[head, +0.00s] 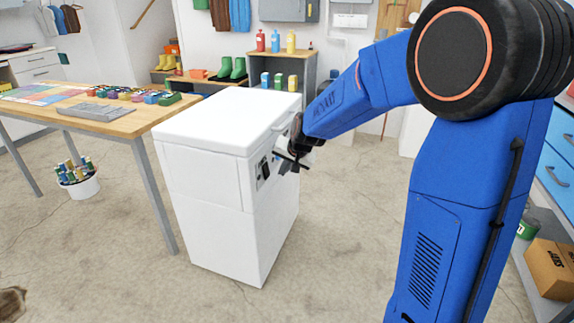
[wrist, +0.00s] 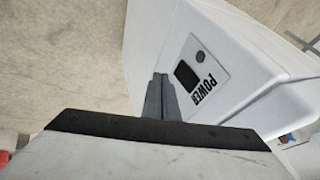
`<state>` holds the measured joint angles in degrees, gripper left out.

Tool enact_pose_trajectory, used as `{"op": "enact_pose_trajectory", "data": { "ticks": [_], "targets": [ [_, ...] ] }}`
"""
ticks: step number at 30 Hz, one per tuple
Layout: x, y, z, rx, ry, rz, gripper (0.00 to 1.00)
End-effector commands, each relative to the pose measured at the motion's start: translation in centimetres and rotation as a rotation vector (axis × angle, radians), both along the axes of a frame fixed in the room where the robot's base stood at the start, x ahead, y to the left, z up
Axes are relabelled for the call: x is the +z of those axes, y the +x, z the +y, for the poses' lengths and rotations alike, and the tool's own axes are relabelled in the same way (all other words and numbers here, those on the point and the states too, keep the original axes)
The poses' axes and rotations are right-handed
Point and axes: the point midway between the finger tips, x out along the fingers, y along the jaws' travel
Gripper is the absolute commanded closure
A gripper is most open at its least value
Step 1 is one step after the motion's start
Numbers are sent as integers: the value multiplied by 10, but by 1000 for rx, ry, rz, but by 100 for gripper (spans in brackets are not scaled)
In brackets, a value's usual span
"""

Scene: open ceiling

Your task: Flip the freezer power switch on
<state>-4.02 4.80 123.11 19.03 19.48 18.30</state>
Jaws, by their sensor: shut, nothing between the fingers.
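The white chest freezer (head: 215,200) stands on the floor in the middle of the head view, with its lid closed. A small dark control panel (head: 263,168) is on its side facing my arm. In the wrist view the freezer (wrist: 150,50) shows a panel marked POWER with a dark switch (wrist: 186,76) and a round dark knob (wrist: 200,57). My gripper (head: 280,162) is beside the panel. In the wrist view my gripper's fingertips (wrist: 160,78) are together and empty, just left of the switch. I cannot tell whether they touch it, nor the switch's position.
A wooden table (head: 130,122) with a grey tray and coloured items stands left of the freezer. A white bucket (head: 80,186) is under it. A grey shelf (head: 285,65) with bottles and green boots (head: 234,69) are behind. The floor in front is clear.

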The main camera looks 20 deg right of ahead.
Motion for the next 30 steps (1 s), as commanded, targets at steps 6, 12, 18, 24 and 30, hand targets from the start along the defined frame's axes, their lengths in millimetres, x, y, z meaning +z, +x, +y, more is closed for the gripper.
{"op": "enact_pose_trajectory", "data": {
  "ticks": [6,12,18,24,30],
  "targets": [
    [-18,19,15,3,-1,0,100],
    [-21,30,30,2,-1,1,100],
    [-22,33,35,1,-1,0,100],
    [-22,33,35,1,-1,0,100],
    [-28,36,39,1,-1,1,100]
  ]
}}
